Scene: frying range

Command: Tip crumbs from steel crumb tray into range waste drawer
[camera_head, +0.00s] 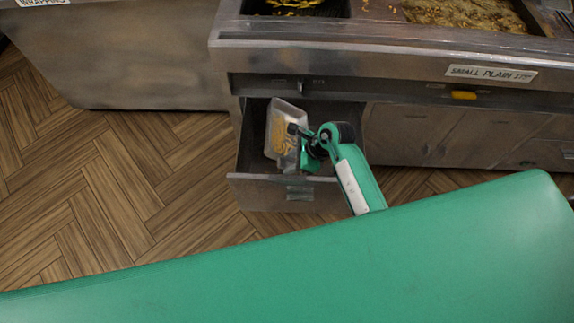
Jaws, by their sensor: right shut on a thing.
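The steel crumb tray (274,114) is tilted over the open waste drawer (257,192) under the frying range. Yellow-brown crumbs (283,138) lie in the tray and along its lower side. My right gripper (297,140) is shut on the tray's right side; its fingertips are partly hidden by the arm's wrist. The drawer is pulled out, and its inside looks dark. I cannot tell whether crumbs lie at the bottom of it. My left gripper is not in view.
The frying range (400,62) stands behind, with fryer wells (465,12) holding yellow food on top and a yellow handle (463,95) on its front. A steel cabinet (140,60) is at the left. Open wooden floor (110,190) lies left of the drawer.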

